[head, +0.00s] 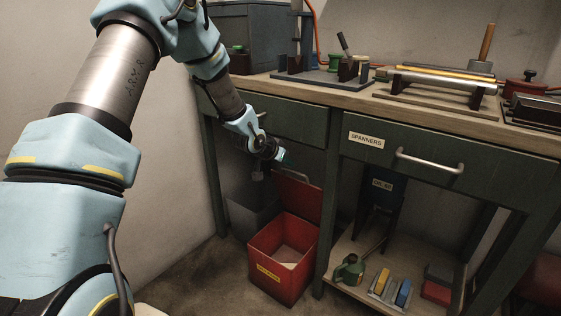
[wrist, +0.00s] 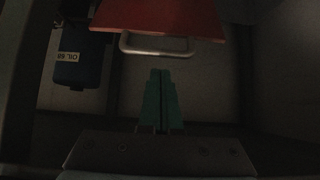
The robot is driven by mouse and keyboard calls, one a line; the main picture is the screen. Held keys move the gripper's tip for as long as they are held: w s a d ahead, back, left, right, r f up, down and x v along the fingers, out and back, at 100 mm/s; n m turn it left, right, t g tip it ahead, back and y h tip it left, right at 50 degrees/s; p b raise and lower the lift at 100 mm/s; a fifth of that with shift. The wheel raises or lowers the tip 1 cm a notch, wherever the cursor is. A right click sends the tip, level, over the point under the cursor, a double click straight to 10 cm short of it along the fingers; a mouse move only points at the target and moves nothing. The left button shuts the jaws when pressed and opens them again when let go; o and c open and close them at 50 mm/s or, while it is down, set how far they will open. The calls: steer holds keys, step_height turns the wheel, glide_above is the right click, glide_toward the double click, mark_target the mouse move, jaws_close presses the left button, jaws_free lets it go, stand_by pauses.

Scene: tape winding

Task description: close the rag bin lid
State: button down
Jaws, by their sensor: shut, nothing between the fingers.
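The rag bin (head: 268,250) is an open red box on the floor under the bench, with a yellow label on its front. Its red lid (head: 297,195) stands raised at the back of the opening. In the wrist view, which is upside down, the lid (wrist: 165,15) shows at the top edge with a pale metal loop handle (wrist: 135,48). My gripper (head: 282,154) is above and near the raised lid. Its teal fingers (wrist: 161,76) are together and empty, pointing toward the handle with a visible gap between them in the picture. The rag bin's hinge is hidden.
The bench drawer (head: 430,170) with its handle hangs above and right. A bench leg (head: 328,220) stands just right of the bin. A blue oil container (head: 382,190) and a lower shelf (head: 340,298) with a green can lie beyond it. A dark grey box (head: 248,215) stands behind left.

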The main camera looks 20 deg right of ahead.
steer(key=shift+x, duration=1.9)
steer(key=shift+s+b, duration=0.1)
steer(key=shift+b, duration=0.2)
